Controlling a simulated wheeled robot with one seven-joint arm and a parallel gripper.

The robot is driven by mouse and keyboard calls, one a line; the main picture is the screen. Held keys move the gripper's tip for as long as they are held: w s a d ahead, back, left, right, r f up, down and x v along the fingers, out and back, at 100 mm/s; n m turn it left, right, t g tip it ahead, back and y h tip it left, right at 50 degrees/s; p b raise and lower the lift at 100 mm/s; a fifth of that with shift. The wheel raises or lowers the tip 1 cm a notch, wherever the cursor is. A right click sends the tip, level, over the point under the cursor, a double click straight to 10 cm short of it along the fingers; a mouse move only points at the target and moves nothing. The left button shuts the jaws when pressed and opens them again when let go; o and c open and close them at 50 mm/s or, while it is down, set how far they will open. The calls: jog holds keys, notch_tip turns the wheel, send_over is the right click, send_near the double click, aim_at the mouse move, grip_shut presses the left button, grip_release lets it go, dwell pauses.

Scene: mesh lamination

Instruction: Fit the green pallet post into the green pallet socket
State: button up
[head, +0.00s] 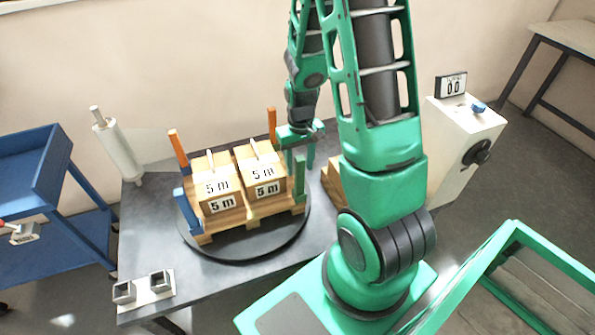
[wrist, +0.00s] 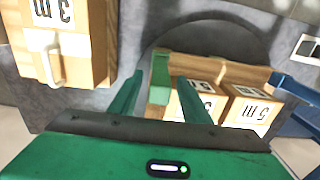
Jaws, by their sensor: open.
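The green pallet post (head: 300,176) stands about upright at the front right corner of the wooden pallet (head: 250,217). In the wrist view, the green post (wrist: 160,82) shows between the two fingers, at the pallet's corner. The green socket is not clearly distinct from the post, and I cannot tell how the post's foot sits in it. My gripper (head: 300,160) is open, fingers pointing down, just behind and above the post in the head view. In the wrist view, my gripper (wrist: 158,77) has a clear gap between its fingers and grips nothing.
Boxes marked 5 m (head: 217,188) fill the pallet, which rests on a round turntable (head: 245,250). Orange posts (head: 178,148) and a blue post (head: 187,211) stand at other corners. Another box (wrist: 75,45) is close to my gripper. A white roll (head: 118,150) stands behind left.

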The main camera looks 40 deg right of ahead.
notch_tip(320, 180, up, 7)
jog(key=shift+r, duration=0.1)
dwell(0.7)
